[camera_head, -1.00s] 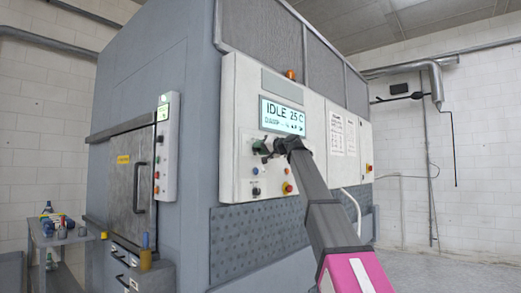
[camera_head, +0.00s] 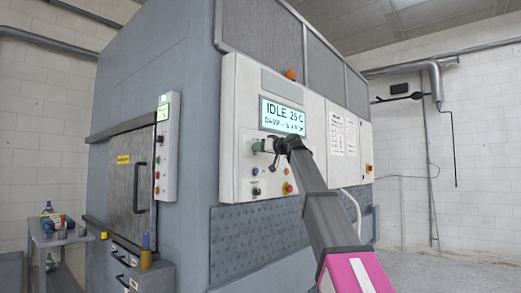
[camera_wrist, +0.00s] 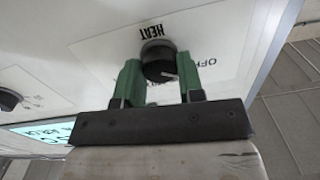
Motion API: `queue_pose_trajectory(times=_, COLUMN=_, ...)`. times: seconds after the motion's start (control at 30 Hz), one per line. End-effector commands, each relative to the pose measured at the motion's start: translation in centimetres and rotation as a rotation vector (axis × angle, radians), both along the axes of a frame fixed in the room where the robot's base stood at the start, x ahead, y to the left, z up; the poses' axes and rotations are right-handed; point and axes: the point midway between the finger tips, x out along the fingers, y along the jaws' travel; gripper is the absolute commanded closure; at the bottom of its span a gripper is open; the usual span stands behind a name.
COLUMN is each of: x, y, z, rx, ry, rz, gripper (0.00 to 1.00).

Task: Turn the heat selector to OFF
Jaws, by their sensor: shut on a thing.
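The heat selector is a round black knob (camera_wrist: 158,62) on a pale panel in the wrist view, under an upside-down HEAT label. A small pale mark shows on the knob's lower right side. My gripper (camera_wrist: 159,72) has its green fingers on either side of the knob, shut on it. In the head view my gripper (camera_head: 266,147) is at the control panel (camera_head: 240,130), below the display, and hides the knob.
The lit display (camera_head: 282,115) reads IDLE 25 C; its lower line is hard to read. A red button (camera_head: 287,188) and a dark knob (camera_head: 256,191) sit below my gripper. Another black knob (camera_wrist: 10,98) is at left in the wrist view. A cart (camera_head: 58,238) stands far left.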

Motion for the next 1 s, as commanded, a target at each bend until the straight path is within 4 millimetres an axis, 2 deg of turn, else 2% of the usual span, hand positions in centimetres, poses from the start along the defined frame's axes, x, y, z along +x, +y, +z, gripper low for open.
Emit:
queue_pose_trajectory(times=0.57, x=-0.03, y=-0.01, z=-0.01, rx=-0.026, ry=-0.033, rz=0.001, gripper=0.88)
queue_pose_trajectory(times=0.6, x=-0.03, y=-0.02, z=-0.01, rx=-0.026, ry=-0.033, rz=0.0, gripper=0.61)
queue_pose_trajectory(times=0.67, x=-0.03, y=-0.02, z=-0.01, rx=-0.026, ry=-0.033, rz=0.0, gripper=0.42)
queue_pose_trajectory(times=0.7, x=-0.03, y=-0.02, z=-0.01, rx=-0.026, ry=-0.032, rz=0.0, gripper=0.39)
queue_pose_trajectory(times=1.0, x=-0.15, y=-0.18, z=-0.02, rx=-0.026, ry=-0.032, rz=0.0, gripper=0.39)
